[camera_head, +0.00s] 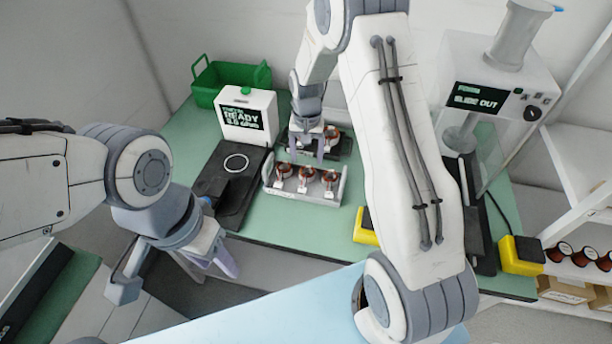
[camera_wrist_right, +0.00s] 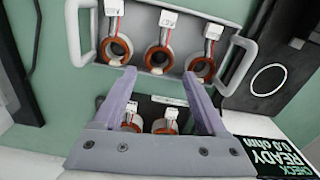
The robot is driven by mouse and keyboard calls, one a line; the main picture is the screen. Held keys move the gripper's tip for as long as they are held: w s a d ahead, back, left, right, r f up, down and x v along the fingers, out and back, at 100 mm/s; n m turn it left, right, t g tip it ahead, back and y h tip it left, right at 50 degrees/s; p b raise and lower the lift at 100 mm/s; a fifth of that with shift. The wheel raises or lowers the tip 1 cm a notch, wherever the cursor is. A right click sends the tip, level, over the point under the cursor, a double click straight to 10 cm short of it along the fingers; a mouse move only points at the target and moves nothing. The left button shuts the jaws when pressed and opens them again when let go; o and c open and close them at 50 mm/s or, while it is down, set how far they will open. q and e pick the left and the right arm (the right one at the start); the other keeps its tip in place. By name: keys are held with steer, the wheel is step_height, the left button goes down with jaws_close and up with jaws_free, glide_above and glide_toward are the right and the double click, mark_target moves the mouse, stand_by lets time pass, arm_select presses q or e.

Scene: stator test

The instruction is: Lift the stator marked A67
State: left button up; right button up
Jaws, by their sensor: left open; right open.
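Three copper-ringed stators with white tags stand in a grey handled tray (camera_head: 332,196); the middle stator (camera_head: 305,180) also shows in the right wrist view (camera_wrist_right: 158,59). The tags there are too small and turned for me to tell surely which reads A67. My right gripper (camera_head: 306,155) is open and empty, pointing down just behind the tray; its fingertips (camera_wrist_right: 160,75) spread below the middle stator in the wrist view. More stators (camera_wrist_right: 165,125) in a dark holder show between and beyond its fingers. My left gripper (camera_head: 212,268) is open and empty near the table's front left.
A tester (camera_head: 247,118) reading READY stands behind a dark plate with a white ring (camera_head: 236,163). A green bin (camera_head: 228,80) is at the back left. A white machine (camera_head: 490,85) reading SLIDE OUT stands right, near a yellow box (camera_head: 520,258). Green mat is clear before the tray.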

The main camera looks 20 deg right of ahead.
mark_target(307, 169)
steer(key=f, duration=0.1)
steer(key=f+p, duration=0.1)
steer(key=f, duration=0.2)
steer(key=shift+s+f+p, duration=0.1)
steer(key=shift+s+p, duration=0.2)
steer(key=shift+f, duration=0.55)
jaws_close()
